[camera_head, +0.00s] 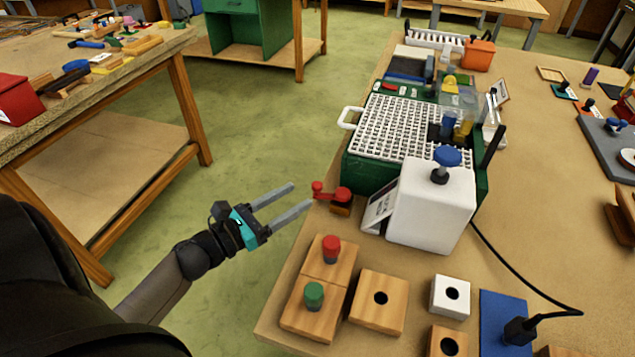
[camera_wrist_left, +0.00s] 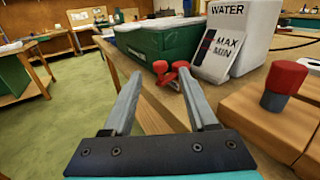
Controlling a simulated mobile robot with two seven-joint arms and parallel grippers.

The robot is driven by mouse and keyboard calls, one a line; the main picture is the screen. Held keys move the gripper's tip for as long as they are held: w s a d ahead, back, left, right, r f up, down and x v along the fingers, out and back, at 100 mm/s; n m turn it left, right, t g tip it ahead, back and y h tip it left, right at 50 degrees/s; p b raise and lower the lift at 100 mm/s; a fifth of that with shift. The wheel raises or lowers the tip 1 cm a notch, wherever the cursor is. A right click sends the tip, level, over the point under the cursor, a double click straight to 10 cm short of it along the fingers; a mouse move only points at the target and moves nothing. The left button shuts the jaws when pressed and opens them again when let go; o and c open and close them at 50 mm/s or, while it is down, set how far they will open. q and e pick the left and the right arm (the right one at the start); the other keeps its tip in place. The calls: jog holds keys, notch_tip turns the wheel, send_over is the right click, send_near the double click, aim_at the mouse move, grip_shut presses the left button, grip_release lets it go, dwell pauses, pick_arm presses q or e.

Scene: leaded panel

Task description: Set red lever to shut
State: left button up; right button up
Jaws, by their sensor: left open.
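The red lever (camera_head: 330,192) sits at the near left edge of the bench, on a small wooden base just left of the white box marked WATER (camera_head: 434,205). In the left wrist view the red lever (camera_wrist_left: 172,73) shows beyond and between the fingertips, nearer the right finger. My left gripper (camera_head: 301,196) is open, with its two grey fingers pointing at the lever from the left. The fingers look empty; whether a fingertip touches the lever I cannot tell. My right gripper is not in view.
Wooden blocks with a red knob (camera_head: 331,250) and a green knob (camera_head: 313,296) stand in front of the lever. A green crate with a white grid (camera_head: 405,128) lies behind it. A black cable (camera_head: 525,275) runs across the bench. Open floor lies to the left.

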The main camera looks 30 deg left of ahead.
aim_at(313, 186)
pick_arm(q)
jog(key=x, duration=0.7)
grip_shut()
dwell(0.5)
